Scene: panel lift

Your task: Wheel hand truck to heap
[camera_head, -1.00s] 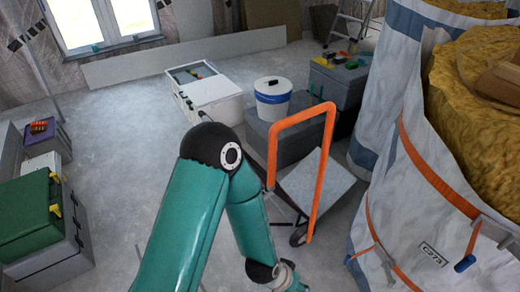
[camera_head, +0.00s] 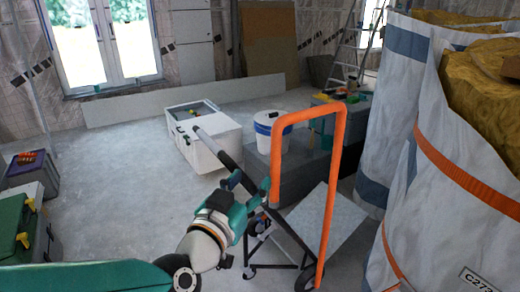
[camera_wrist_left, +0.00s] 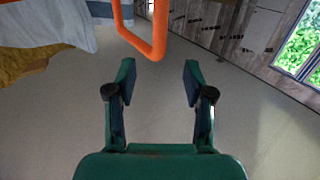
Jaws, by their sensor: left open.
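The hand truck stands upright on the floor right of centre in the head view, with an orange loop handle (camera_head: 330,190), a dark frame, small wheels and a grey plate (camera_head: 326,222). My left gripper (camera_head: 250,186) is open and empty beside the left upright of the handle. In the left wrist view the open fingers (camera_wrist_left: 159,68) point towards the orange handle (camera_wrist_left: 148,45), which lies just beyond the fingertips, not clearly between them. Large white bags (camera_head: 450,215) filled with yellow-brown material (camera_head: 485,85) stand at the right. My right gripper is not in view.
A white box (camera_head: 212,145), a white bucket (camera_head: 272,132) and grey cases (camera_head: 303,165) stand behind the hand truck. Toolboxes (camera_head: 28,225) line the left edge. A ladder (camera_head: 352,50) leans at the back. The floor at left centre (camera_head: 110,190) is clear.

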